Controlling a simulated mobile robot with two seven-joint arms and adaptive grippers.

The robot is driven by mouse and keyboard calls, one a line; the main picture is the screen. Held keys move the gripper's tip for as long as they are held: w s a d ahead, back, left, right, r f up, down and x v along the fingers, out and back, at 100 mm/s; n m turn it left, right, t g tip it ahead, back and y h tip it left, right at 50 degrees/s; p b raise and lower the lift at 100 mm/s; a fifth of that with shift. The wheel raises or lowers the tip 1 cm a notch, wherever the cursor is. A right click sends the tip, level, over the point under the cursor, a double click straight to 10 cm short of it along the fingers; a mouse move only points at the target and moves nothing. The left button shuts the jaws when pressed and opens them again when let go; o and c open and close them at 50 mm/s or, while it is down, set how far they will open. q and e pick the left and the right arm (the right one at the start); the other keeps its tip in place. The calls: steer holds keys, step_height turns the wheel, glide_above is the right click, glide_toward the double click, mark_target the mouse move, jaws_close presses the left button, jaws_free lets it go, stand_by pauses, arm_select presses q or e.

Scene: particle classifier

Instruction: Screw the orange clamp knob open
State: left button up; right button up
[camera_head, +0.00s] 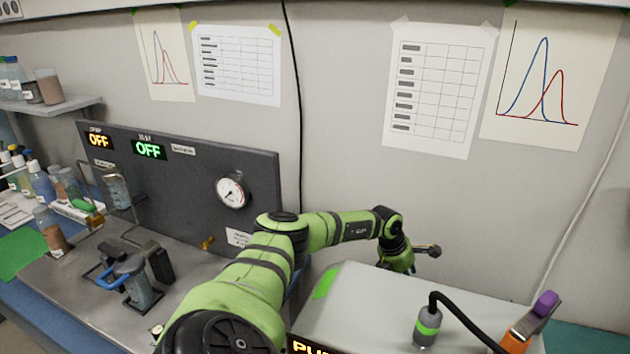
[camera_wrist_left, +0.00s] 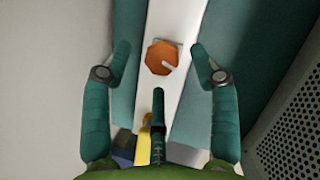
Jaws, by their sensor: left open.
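The orange clamp knob (camera_wrist_left: 160,60) shows in the left wrist view. It is roughly octagonal, with a short pale mark on its face, and sits on a white strip. My left gripper (camera_wrist_left: 159,49) is open, with one finger on each side of the knob and a gap on both sides. In the head view my left arm reaches across to the right and its gripper (camera_head: 396,260) is behind the grey box, partly hidden. I cannot make out this knob in the head view. My right gripper is not in view.
The grey box (camera_head: 390,300) with a black cable plug (camera_head: 427,326) stands at the front right. An orange and purple part (camera_head: 525,325) is at its right end. A dark panel (camera_head: 200,180) with a gauge (camera_head: 232,192) and a blue-handled device (camera_head: 135,280) are on the left.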

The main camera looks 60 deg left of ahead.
arm_select(q)
steer(key=s+b+v, duration=0.1)
steer(key=v, duration=0.4)
steer(key=s+a+f+n+y+b, duration=0.1)
steer(key=s+a+n+y+b, duration=0.1)
steer(key=s+a+n+b, duration=0.8)
steer(key=s+a+r+y+b, duration=0.1)
steer(key=s+a+r+b, duration=0.1)
steer(key=s+a+r, duration=0.2)
steer(key=shift+a+r, duration=1.6)
steer(key=shift+a, duration=0.55)
steer(key=shift+s, duration=0.1)
